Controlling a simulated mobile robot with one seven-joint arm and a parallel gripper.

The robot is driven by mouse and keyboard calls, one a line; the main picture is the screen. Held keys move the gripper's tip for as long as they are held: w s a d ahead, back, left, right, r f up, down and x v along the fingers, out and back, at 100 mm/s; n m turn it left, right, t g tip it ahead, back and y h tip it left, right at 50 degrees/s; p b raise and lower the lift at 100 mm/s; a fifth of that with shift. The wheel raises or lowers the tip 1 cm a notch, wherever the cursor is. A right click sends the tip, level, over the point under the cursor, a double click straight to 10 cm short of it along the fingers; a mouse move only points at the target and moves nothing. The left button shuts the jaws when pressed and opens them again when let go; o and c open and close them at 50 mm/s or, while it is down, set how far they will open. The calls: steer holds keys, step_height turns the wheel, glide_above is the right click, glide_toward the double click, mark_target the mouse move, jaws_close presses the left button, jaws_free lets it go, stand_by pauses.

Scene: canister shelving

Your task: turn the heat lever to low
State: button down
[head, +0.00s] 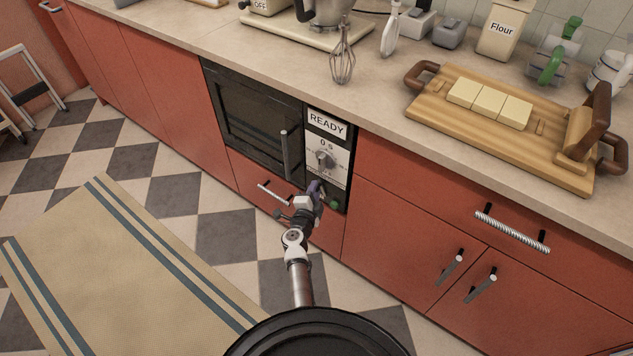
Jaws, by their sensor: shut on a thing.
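A built-in black oven (255,120) sits in the red cabinets, with a control panel (335,152) on its right. My gripper (317,190) is at the lower part of this panel, below the dial and left of a green button (335,204). It is shut on the heat lever, which is mostly hidden by the gripper. The lever's setting is too small to read.
The oven's vertical handle (285,155) and a drawer handle (273,195) stick out left of my gripper. The counter above holds a whisk (342,62) and a wooden board (455,113).

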steer(key=shift+w+a+f+n+g+p, duration=0.1)
steer(key=shift+w+a+n+g+p, duration=0.15)
steer(key=shift+n+p, duration=0.7)
steer(key=shift+w+a+n+g+p, duration=0.15)
steer(key=shift+a+n+g+p, duration=0.1)
steer(key=shift+p, duration=1.35)
steer(key=c, duration=1.3)
jaws_free()
steer(key=shift+f, duration=0.1)
steer(key=shift+o, duration=0.2)
steer(key=p+v, duration=0.2)
steer(key=v, duration=1.1)
steer(key=shift+s+a, duration=0.2)
steer(key=shift+s, duration=0.15)
